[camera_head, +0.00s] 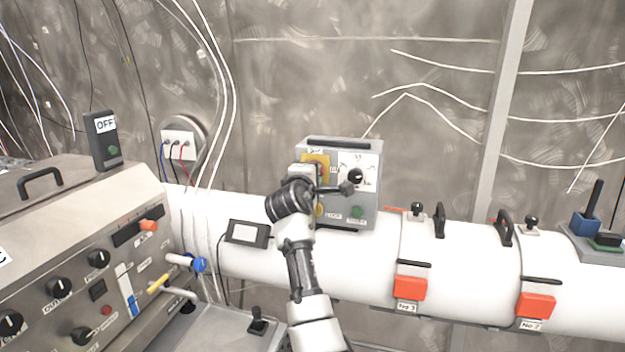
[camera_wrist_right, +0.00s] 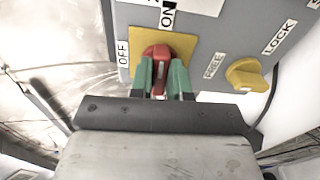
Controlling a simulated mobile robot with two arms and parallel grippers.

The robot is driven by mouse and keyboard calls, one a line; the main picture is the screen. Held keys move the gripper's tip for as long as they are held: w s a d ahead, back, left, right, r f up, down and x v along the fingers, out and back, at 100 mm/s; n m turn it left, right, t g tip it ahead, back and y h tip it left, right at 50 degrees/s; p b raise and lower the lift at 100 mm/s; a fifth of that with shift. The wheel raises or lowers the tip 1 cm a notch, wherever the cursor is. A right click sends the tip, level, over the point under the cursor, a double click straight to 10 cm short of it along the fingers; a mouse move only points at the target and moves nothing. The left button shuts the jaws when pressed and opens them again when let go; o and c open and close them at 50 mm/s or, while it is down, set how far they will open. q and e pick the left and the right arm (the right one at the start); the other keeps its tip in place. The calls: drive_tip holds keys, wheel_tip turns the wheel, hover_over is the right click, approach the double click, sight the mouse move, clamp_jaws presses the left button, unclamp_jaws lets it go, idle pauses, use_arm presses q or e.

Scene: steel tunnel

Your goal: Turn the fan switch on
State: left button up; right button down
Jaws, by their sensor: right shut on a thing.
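The fan switch is a red knob (camera_wrist_right: 157,52) on a yellow plate (camera_wrist_right: 187,44). In the wrist view, the OFF label is left of the plate and the ON label is above it. The knob's bar runs roughly up and down in that view. My right gripper (camera_wrist_right: 160,82) is shut on the knob, a green fingertip on each side. In the head view, my right gripper (camera_head: 304,173) is at the front left of the grey control box (camera_head: 371,192) and hides the knob; part of the yellow plate (camera_head: 319,160) shows. My left gripper is not in view.
The box sits on a white pipe (camera_head: 364,250) with red clips and black handles. A yellow knob (camera_wrist_right: 245,75) is close to the right gripper. A control console (camera_head: 60,240) stands at left. A small black-framed panel (camera_head: 246,233) lies left of my arm.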

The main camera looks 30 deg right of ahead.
drive_tip(key=shift+r+m, duration=0.1)
drive_tip(key=shift+m, duration=0.3)
drive_tip(key=c, duration=1.1)
unclamp_jaws()
drive_tip(key=b+v, duration=0.3)
drive_tip(key=v, duration=0.7)
drive_tip(key=shift+s+a, duration=0.2)
drive_tip(key=shift+s, duration=0.05)
